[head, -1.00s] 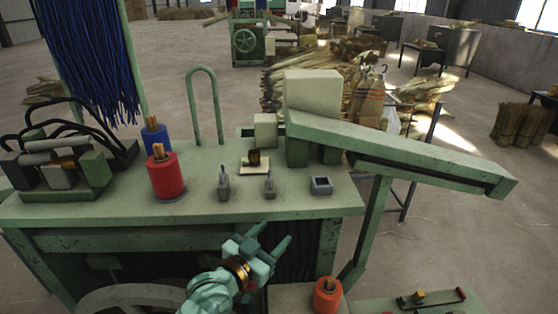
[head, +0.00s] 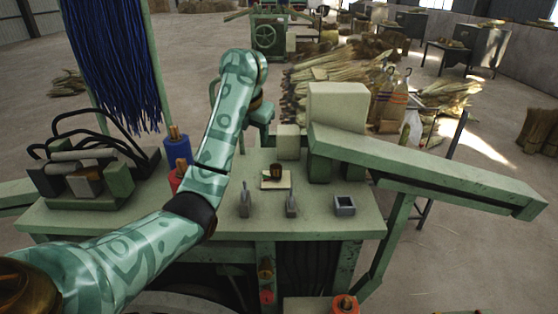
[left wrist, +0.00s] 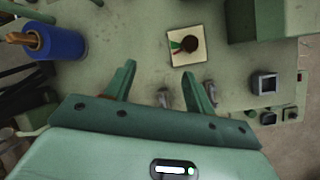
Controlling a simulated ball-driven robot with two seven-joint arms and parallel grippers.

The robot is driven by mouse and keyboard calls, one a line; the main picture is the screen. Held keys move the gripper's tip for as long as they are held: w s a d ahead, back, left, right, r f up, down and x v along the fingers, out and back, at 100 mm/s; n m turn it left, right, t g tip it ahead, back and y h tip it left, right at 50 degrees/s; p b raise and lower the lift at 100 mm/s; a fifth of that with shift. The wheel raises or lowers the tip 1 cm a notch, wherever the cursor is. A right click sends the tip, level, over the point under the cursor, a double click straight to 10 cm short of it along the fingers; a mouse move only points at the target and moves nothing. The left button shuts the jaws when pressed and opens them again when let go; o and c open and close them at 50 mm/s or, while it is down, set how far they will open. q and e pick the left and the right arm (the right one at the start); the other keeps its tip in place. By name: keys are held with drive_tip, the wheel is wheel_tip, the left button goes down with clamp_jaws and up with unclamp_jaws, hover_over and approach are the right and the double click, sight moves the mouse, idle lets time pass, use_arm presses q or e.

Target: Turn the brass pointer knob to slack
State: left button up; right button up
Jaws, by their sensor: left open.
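The brass pointer knob (head: 277,170) looks dark brown and round, standing on a small cream plate (head: 268,184) on the green bench. In the left wrist view the knob (left wrist: 190,44) sits near the plate's middle, with a green mark beside it. The way its pointer faces is too small to read. My left gripper (head: 264,133) is above the bench, behind the knob in the head view, its fingers barely visible there. In the left wrist view the gripper (left wrist: 159,69) is open and empty, with the knob beyond its tips, up and right. My right gripper is out of view.
Two grey levers (head: 245,203) (head: 291,203) and a square grey socket (head: 344,205) stand in front of the plate. Red (head: 178,178) and blue (head: 178,150) spools stand to its left, partly behind my arm. A cream block (head: 337,120) and green beam (head: 425,172) are at right.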

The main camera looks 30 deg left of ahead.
use_arm(q)
drive_tip(key=d+r+h, duration=0.2)
drive_tip(key=d, duration=0.1)
drive_tip(key=b, duration=0.4)
approach(276, 166)
drive_tip(key=x, duration=0.9)
drive_tip(key=shift+f, duration=0.1)
drive_tip(key=c, duration=1)
